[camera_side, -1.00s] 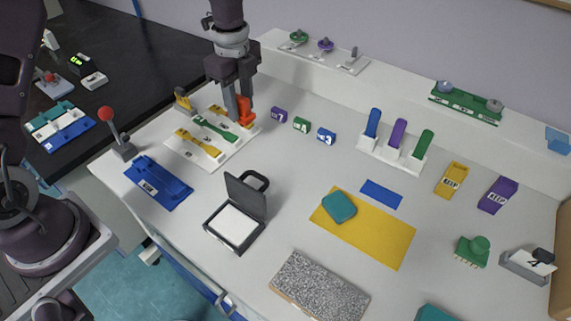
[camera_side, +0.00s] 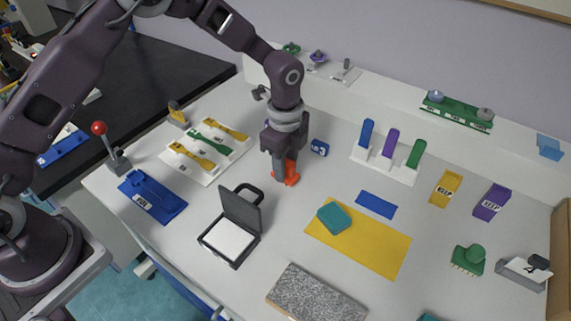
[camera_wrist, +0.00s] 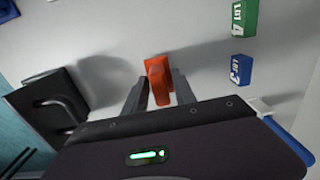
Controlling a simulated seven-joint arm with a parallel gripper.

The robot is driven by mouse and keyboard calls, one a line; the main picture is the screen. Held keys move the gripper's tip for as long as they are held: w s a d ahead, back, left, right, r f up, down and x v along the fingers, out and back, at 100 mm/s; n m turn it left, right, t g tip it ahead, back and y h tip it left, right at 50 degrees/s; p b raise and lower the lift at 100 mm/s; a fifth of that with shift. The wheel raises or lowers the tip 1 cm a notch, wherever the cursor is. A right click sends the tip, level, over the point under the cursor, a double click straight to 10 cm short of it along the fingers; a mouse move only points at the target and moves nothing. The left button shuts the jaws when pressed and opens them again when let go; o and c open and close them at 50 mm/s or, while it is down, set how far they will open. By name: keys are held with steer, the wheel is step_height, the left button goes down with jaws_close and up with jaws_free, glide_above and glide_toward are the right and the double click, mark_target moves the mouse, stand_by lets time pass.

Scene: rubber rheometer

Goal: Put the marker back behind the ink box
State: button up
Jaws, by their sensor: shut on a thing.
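The orange marker (camera_side: 291,176) is between the fingers of my gripper (camera_side: 282,172), which is shut on it. In the wrist view the marker (camera_wrist: 158,72) stands out in front of the fingertips of my gripper (camera_wrist: 160,95). I cannot tell whether it touches the table. The ink box (camera_side: 248,232) is black, with its lid raised and a white pad inside. It lies nearer the camera and to the left of the marker. In the wrist view the dark box (camera_wrist: 50,103) is at the left.
A blue numbered block (camera_side: 320,148) stands just behind my gripper. A white board with yellow and green pieces (camera_side: 207,172) lies to the left. A yellow sheet (camera_side: 385,248) with a teal block (camera_side: 334,217) lies to the right. Bare table surrounds the marker.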

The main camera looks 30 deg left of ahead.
steer(key=o, duration=1)
steer(key=shift+f, duration=0.1)
steer(key=shift+o, duration=0.2)
